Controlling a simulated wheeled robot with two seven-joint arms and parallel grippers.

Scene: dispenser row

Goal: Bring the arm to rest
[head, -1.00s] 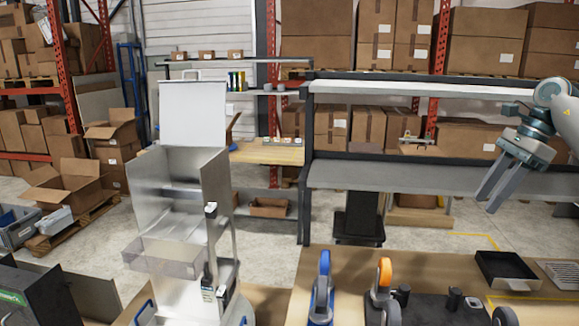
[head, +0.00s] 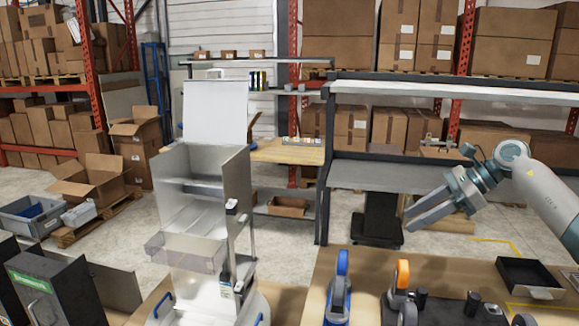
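My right gripper (head: 426,214) hangs in the air at the right of the head view, above and behind the wooden table. Its two grey fingers point down and to the left. My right arm comes in from the right edge. My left gripper is not in view.
A metal dispenser (head: 200,205) with a raised lid stands left of centre. The wooden table (head: 450,270) holds tape dispensers with a blue wheel (head: 341,268) and an orange wheel (head: 402,274), and a black tray (head: 530,279). Grey shelving (head: 440,91) stands behind.

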